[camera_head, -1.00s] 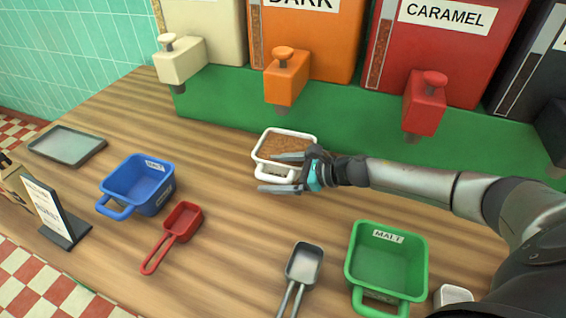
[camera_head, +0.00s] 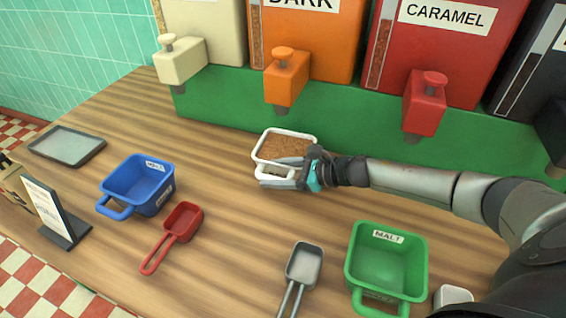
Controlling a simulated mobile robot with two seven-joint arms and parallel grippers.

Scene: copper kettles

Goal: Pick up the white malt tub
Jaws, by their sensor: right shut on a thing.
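The white malt tub (camera_head: 262,151) stands on the wooden counter near the middle, in front of the orange dispenser. It holds brown grain, and its handle side faces the front. My right gripper (camera_head: 281,180) comes in from the right and is shut on the tub's handle at the front. The fingers cover much of the handle. The tub looks upright, and I cannot see a gap beneath it. My left gripper is not in view.
A blue tub (camera_head: 139,185), a red scoop (camera_head: 181,222), a grey scoop (camera_head: 304,264) and a green tub (camera_head: 387,262) stand nearer. A grey tray (camera_head: 67,146) and a sign (camera_head: 47,212) are at left. Orange (camera_head: 286,75) and red dispensers (camera_head: 425,102) stand behind.

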